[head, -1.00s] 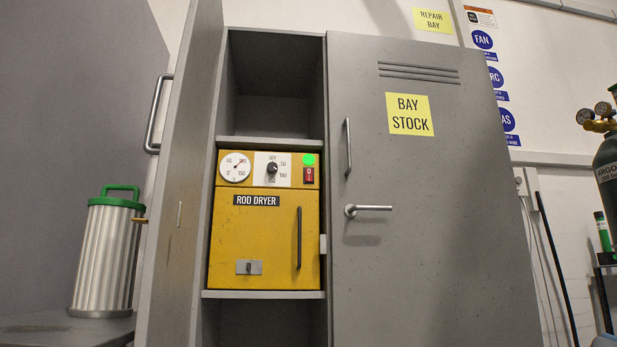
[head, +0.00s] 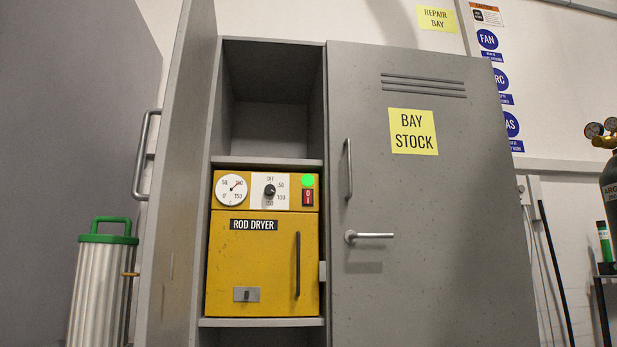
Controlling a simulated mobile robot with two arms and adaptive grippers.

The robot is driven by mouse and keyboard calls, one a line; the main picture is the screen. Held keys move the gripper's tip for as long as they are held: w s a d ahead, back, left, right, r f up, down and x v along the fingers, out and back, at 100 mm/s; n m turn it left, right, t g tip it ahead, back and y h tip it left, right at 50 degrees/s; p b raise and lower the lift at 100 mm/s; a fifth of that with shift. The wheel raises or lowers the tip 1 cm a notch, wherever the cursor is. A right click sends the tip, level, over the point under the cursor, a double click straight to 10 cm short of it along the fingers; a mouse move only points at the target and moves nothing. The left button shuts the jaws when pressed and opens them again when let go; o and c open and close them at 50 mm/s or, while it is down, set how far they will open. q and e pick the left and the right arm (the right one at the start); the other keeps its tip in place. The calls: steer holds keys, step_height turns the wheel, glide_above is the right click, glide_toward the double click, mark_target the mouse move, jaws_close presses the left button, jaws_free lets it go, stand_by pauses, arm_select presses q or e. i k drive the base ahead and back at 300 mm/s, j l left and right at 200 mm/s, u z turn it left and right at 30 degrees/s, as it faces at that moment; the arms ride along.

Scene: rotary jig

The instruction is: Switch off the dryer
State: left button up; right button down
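The yellow rod dryer (head: 262,268) stands on a shelf inside the left half of the grey cabinet. Its top panel has a white dial gauge (head: 231,190), a black rotary knob (head: 270,190) on a white plate marked OFF, 50, 100 and 150, a round green spot (head: 308,181) and a red rocker switch (head: 308,197). I cannot tell for sure which mark the knob points at. The dryer's door, with a dark vertical handle (head: 298,265) and a grey latch plate (head: 246,294), is shut. Neither of my grippers shows in the head view.
The cabinet's left door (head: 178,190) stands open, with a bar handle (head: 143,155). The right door (head: 430,230), labelled BAY STOCK, is shut. A ribbed metal canister (head: 102,290) with a green lid stands left. A gas cylinder (head: 609,190) stands at the right edge.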

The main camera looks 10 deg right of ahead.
mark_target(307, 194)
steer(key=i+j+u, duration=0.2)
steer(key=i, duration=0.25)
steer(key=i+j+u, duration=0.25)
steer(key=i, duration=0.25)
